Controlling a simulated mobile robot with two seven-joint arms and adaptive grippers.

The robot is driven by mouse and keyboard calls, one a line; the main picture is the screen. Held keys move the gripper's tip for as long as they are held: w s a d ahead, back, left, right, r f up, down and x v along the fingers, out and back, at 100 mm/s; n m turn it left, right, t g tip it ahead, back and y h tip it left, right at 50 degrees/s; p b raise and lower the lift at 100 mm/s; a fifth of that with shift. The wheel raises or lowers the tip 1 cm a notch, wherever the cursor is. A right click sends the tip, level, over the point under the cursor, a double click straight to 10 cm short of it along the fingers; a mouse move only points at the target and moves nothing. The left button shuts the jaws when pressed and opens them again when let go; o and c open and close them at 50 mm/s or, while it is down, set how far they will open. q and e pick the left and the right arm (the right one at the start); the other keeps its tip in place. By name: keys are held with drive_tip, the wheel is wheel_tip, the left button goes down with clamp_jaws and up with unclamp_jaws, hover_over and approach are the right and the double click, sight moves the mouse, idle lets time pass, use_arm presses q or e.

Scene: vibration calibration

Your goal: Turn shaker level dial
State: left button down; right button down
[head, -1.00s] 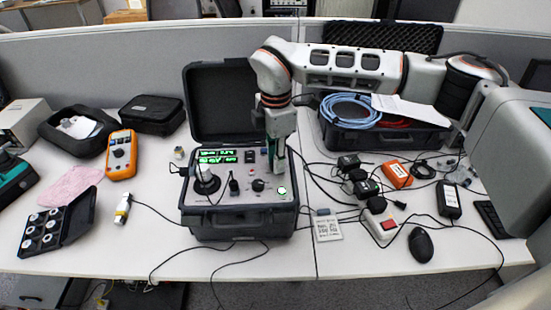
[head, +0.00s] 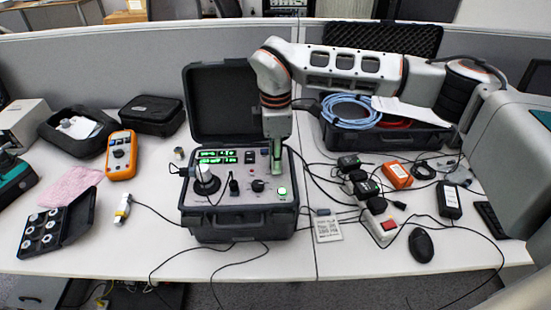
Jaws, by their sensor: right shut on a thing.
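The shaker unit (head: 240,222) is an open black case with a grey control panel, standing at the middle of the desk. Green-lit displays (head: 217,157) show at the panel's upper left. My right gripper (head: 277,172) comes down from above onto the panel's right side. It is shut on a small dial there, which its fingers hide. I take this to be the shaker level dial, but its markings cannot be read. A black knob (head: 258,185) is uncovered just left and below, and a green-lit button (head: 282,192) is just below the fingertips. My left gripper is not in view.
The raised case lid (head: 215,100) stands behind the panel. A round black-and-white device (head: 205,183) sits on the panel's left. Cables, adapters and a mouse (head: 420,245) crowd the right. An orange multimeter (head: 121,155) lies left. The front desk strip is mostly clear.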

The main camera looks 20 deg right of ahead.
drive_tip(key=c, duration=1.8)
unclamp_jaws()
drive_tip(key=shift+r, duration=0.1)
wheel_tip(320, 180, up, 12)
drive_tip(key=shift+f, duration=0.1)
